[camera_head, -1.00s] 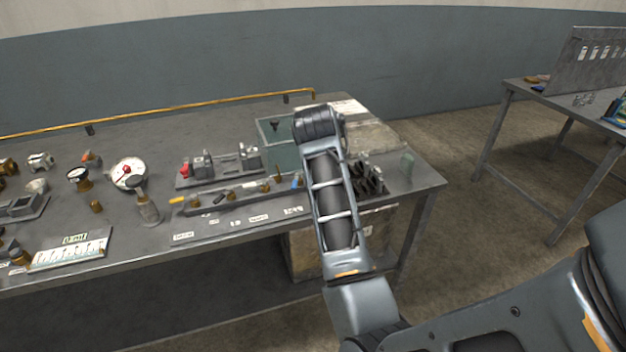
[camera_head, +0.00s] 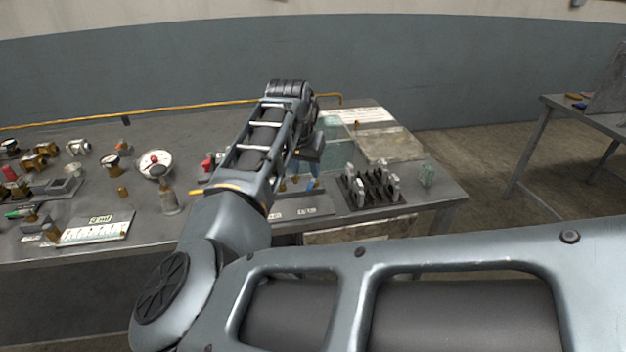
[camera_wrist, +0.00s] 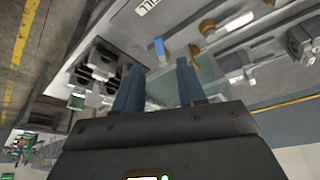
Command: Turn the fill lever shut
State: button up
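A lever with a blue handle (camera_wrist: 160,47) shows in the wrist view on a grey valve rail (camera_wrist: 222,25), near a small white label (camera_wrist: 147,6) that seems to end in "ILL". I cannot tell for sure that this is the fill lever, or how far it is turned. My gripper (camera_wrist: 158,67) is open, its two dark blue fingers apart and nothing held between them. The blue handle appears just beyond the gap between the fingertips; no contact is visible. In the head view my gripper (camera_head: 298,184) points down over the bench, and my arm hides most of the rail.
A dark rack of grey metal parts (camera_head: 372,187) stands right of my gripper, and it also shows in the wrist view (camera_wrist: 98,68). A green-tinted tray (camera_head: 340,145) lies behind.

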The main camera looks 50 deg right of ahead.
aim_at(310, 185)
jog(key=x, duration=0.6)
jog(key=shift+d+f+p, duration=0.1)
jog(key=shift+f+p, duration=0.15)
jog(key=shift+p, duration=0.15)
jog(key=shift+c, duration=0.5)
grip_shut()
